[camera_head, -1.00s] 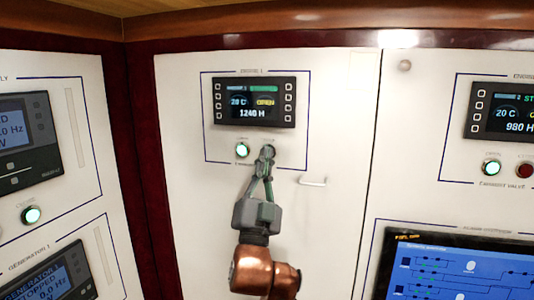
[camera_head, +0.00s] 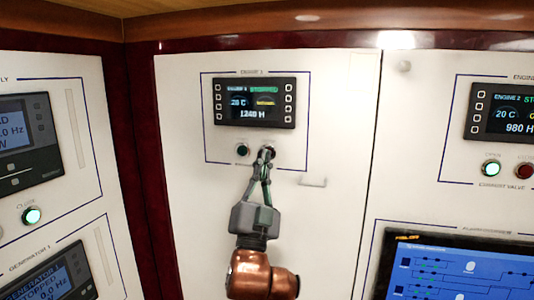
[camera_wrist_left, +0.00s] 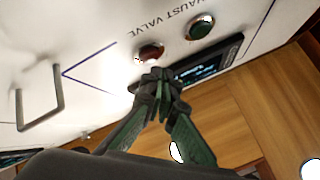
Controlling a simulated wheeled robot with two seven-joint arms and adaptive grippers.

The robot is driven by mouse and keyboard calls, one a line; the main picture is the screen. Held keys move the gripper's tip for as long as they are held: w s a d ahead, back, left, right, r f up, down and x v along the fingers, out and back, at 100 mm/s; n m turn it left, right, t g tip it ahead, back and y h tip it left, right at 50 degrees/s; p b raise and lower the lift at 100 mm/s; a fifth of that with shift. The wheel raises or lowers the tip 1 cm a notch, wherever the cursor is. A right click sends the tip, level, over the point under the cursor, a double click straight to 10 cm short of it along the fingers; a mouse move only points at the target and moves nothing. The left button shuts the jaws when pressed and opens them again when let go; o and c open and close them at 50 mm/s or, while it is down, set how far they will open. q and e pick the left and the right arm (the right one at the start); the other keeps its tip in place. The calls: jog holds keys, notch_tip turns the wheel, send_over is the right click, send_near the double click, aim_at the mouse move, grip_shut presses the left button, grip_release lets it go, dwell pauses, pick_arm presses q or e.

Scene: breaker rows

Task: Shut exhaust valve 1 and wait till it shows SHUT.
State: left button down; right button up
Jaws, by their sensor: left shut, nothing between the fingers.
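The engine 1 display (camera_head: 254,102) shows 20 C, 1240 H and a small yellow word that I cannot read clearly. Below it the left, green button (camera_head: 242,150) is dark; it also shows in the wrist view (camera_wrist_left: 200,27). The red button (camera_wrist_left: 151,53) beside it shows under the words "EXHAUST VALVE" in the wrist view. My left gripper (camera_head: 266,153) is shut and empty, its tips at the red button and mostly hiding it in the head view. I cannot tell whether they touch it. My right gripper is out of view.
A small handle (camera_head: 313,182) sticks out of the panel right of the buttons. The engine 2 panel at right has a lit green button (camera_head: 491,168) and a dark red one (camera_head: 525,171). A blue screen (camera_head: 460,268) is below. Generator panels stand at left.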

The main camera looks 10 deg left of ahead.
pick_arm(q)
jog(key=s+p, duration=0.1)
jog(key=s, duration=0.4)
jog(key=shift+a, duration=0.1)
dwell(0.4)
dwell(0.5)
